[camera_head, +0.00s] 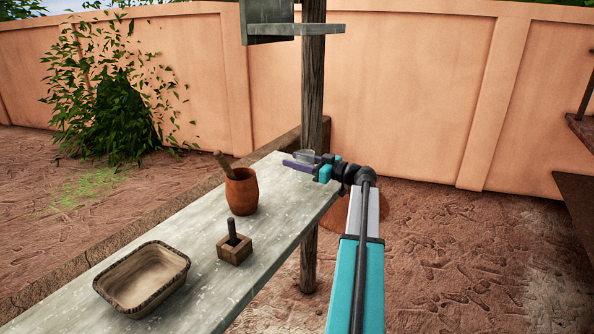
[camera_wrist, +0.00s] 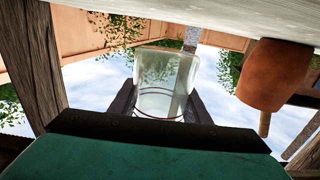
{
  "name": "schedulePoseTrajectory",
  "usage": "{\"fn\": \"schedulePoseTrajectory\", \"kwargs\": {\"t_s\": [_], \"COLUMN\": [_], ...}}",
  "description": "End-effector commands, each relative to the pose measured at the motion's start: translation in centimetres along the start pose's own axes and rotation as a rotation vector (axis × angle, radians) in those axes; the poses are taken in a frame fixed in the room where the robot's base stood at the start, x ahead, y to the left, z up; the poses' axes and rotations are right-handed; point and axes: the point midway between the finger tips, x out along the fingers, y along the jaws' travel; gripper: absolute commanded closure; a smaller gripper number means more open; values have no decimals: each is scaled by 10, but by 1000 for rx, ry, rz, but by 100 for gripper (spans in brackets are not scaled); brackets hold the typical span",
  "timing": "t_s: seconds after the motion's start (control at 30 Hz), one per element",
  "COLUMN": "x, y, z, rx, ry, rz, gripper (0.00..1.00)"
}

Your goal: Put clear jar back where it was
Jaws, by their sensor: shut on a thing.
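The clear jar (camera_head: 306,154) is held in my gripper (camera_head: 299,164) at the far right end of the long table (camera_head: 120,245). In the wrist view, which looks upside down, the clear see-through jar (camera_wrist: 160,70) stands between the two dark fingers (camera_wrist: 160,106). The fingers are shut on its sides. In that view a gap shows between the jar and the table surface (camera_wrist: 210,14), so the jar looks held off the table. How high it is above the tabletop is hard to tell from the head view.
A brown clay pot (camera_head: 241,191) with a stick in it stands left of my gripper. A wooden post (camera_head: 313,85) and a grey shelf (camera_head: 290,30) rise behind the gripper.

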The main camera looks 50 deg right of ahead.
Motion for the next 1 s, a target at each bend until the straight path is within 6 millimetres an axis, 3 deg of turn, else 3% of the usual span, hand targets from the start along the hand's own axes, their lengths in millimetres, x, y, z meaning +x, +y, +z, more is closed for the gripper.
{"fn": "schedulePoseTrajectory", "kwargs": {"t_s": [0.4,0.97,1.0], "x": [-1,-1,-1], "y": [0,1,1], "z": [32,38,38], "rx": [2,0,0], "ry": [-1,0,0], "rz": [1,1,2], "gripper": [83,83,55]}}
